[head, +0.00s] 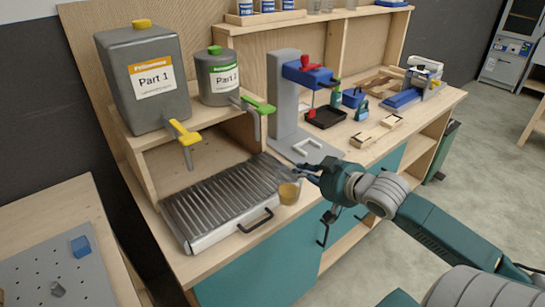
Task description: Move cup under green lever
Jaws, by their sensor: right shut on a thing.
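A small tan-yellow cup (288,193) is in my right gripper (302,173), which is shut on it. The cup is over the front right corner of the ribbed metal drip tray (213,202), near its black handle; I cannot tell whether it touches the tray. The green lever (258,106) sits on the grey "Part 2" container (218,88), up and to the left of the cup. A yellow lever (184,132) sits on the larger "Part 1" container (128,105), further left. My left gripper is not in view.
A grey stand with a blue and red head (287,105) rises right of the tray. A black tray (326,117) and wooden blocks lie further right. The ribbed area below the levers is clear.

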